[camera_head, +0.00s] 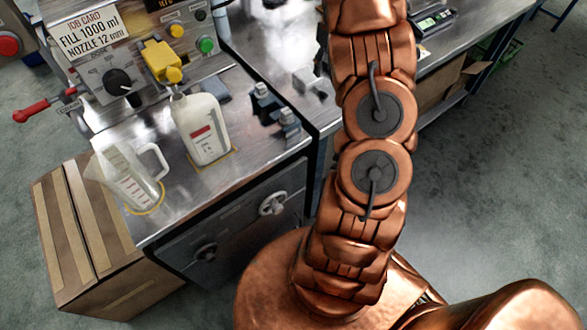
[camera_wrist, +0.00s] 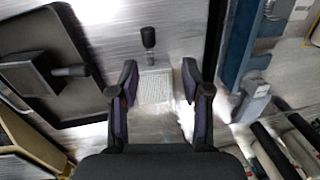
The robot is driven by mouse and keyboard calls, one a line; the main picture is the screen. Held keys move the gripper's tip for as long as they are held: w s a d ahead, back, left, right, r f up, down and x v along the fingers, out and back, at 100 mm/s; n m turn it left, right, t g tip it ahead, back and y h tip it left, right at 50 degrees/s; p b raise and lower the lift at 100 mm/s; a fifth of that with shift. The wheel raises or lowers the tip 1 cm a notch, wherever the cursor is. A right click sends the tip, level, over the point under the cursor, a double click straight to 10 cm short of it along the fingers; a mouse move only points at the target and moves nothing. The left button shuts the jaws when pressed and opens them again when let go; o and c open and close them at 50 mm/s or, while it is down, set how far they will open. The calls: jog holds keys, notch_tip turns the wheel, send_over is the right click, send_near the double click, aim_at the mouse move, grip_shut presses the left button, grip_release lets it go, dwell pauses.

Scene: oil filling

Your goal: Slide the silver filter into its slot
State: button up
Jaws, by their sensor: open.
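A silver mesh plate (camera_wrist: 155,88) with a black knob handle (camera_wrist: 149,38) shows in the wrist view; it looks like the silver filter. It is over a brushed metal surface. My gripper (camera_wrist: 159,74) is open, with one finger on each side of the plate in the picture. I see a gap at each side, and cannot tell the height between fingers and plate. I cannot make out the filter's slot for sure. In the head view my arm runs up out of the picture, and my gripper does not show.
In the wrist view a dark tray (camera_wrist: 75,103) with a dark block (camera_wrist: 38,73) is at left, and a blue-grey fixture (camera_wrist: 234,45) at right. In the head view a white bottle (camera_head: 201,130) and clear jug (camera_head: 125,178) stand on the left bench, beside a cardboard box (camera_head: 82,230).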

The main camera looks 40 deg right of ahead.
jog(key=s+a+r, duration=0.4)
jog(key=a, duration=0.4)
jog(key=s+a+r+g+h, duration=0.1)
jog(key=s+a+r, duration=0.25)
jog(key=a, duration=0.45)
jog(key=s+a+r, duration=0.3)
jog(key=a+r, duration=0.1)
jog(key=a, duration=0.4)
jog(key=s+a, duration=0.6)
jog(key=s, duration=0.3)
jog(key=s+a+f, duration=0.1)
jog(key=s+a, duration=0.6)
jog(key=s, duration=0.3)
jog(key=shift+s+f+n+g+h, duration=0.15)
jog(key=shift+s+n+g+h, duration=0.15)
jog(key=shift+n, duration=0.1)
jog(key=shift+c, duration=0.6)
jog(key=shift+d, duration=0.15)
